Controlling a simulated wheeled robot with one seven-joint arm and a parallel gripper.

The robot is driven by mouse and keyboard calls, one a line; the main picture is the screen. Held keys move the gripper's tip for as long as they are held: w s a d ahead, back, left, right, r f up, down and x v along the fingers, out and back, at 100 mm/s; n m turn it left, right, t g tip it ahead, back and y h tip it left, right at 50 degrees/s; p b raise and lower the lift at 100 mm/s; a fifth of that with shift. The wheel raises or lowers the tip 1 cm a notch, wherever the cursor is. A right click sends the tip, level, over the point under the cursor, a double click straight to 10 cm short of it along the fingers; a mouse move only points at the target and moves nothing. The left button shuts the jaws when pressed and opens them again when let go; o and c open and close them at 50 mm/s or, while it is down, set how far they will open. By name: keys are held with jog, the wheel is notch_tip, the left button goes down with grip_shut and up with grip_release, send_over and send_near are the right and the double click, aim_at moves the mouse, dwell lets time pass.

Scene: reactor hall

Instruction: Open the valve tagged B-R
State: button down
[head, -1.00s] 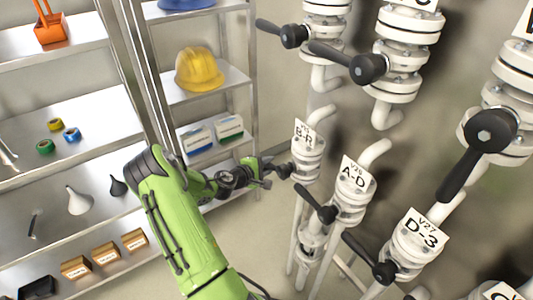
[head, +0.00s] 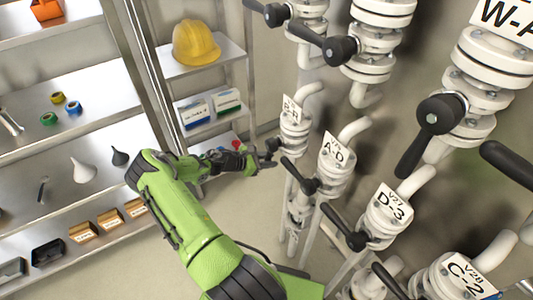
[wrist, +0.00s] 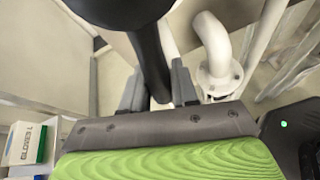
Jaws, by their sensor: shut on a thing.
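The valve tagged B-R (head: 293,130) is a white flanged pipe fitting with a black lever handle (head: 271,147) on its left side. My gripper (head: 261,160) is at this handle, at the end of my green arm. In the wrist view the black handle (wrist: 150,50) runs down between the two grey fingers of my gripper (wrist: 156,88), which are shut on it. The far end of the handle and its hub fill the top of the wrist view. The B-R tag is small and seen at an angle in the head view.
The valve tagged A-D (head: 335,160) stands close on the right, its black lever (head: 299,175) just below my gripper. Valve D-3 (head: 388,210) is farther right. More valves hang above. Metal shelves (head: 100,150) with a yellow helmet (head: 195,43) stand on the left.

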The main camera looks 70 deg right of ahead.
jog(key=shift+s+a+f+n+g+y, duration=0.3)
jog(key=shift+s+a+n+g+y, duration=0.15)
jog(key=shift+s+a+n, duration=0.35)
jog(key=c, duration=1)
grip_release()
jog(key=shift+r, duration=0.1)
jog(key=shift+o, duration=0.2)
jog(key=shift+p, duration=0.3)
jog(key=p+v, duration=0.1)
jog(key=v, duration=1.4)
jog(key=shift+w+a, duration=0.2)
jog(key=shift+w, duration=0.05)
